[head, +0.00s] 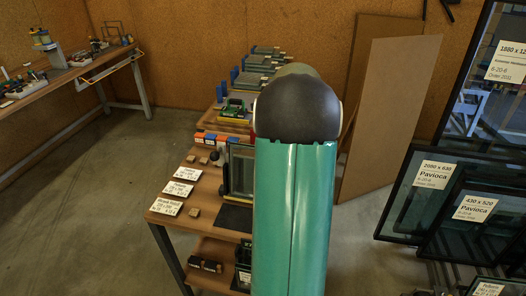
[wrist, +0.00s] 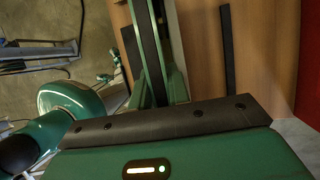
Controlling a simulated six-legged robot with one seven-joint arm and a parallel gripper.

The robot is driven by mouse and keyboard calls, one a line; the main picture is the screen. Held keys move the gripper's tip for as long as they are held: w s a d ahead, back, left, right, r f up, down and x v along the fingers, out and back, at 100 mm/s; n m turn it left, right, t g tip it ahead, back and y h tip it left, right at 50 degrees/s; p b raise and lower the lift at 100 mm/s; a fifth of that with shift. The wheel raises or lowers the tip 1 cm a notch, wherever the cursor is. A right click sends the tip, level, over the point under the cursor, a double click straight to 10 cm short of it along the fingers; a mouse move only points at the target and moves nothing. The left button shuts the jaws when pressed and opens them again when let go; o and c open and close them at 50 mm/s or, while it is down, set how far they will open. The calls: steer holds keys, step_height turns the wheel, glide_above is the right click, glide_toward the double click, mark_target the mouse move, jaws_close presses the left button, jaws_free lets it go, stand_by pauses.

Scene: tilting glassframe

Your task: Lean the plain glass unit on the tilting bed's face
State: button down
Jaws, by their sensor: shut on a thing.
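In the wrist view my gripper (wrist: 160,84) is shut on a narrow dark-edged piece, seen nearly edge-on, which looks like the glass unit (wrist: 148,40). It runs up from between the green fingers to the top of the picture. In the head view a dark-framed glass pane (head: 240,172) stands upright on the workbench, partly behind my arm. I cannot tell whether it is the held unit. My gripper is hidden behind my arm there. I cannot make out the tilting bed's face for certain.
The wooden workbench (head: 204,218) carries white label cards (head: 175,189), small wooden blocks and, farther back, slabs with blue posts (head: 236,84). Large labelled glass panes (head: 440,200) lean at the right, and brown boards (head: 385,100) stand behind. The concrete floor at left is clear.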

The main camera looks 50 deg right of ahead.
steer(key=shift+f, duration=0.3)
stand_by(0.4)
steer(key=c, duration=1.3)
jaws_free()
steer(key=shift+o, duration=0.2)
steer(key=shift+s+f, duration=0.1)
steer(key=v, duration=1.4)
steer(key=shift+a, duration=0.15)
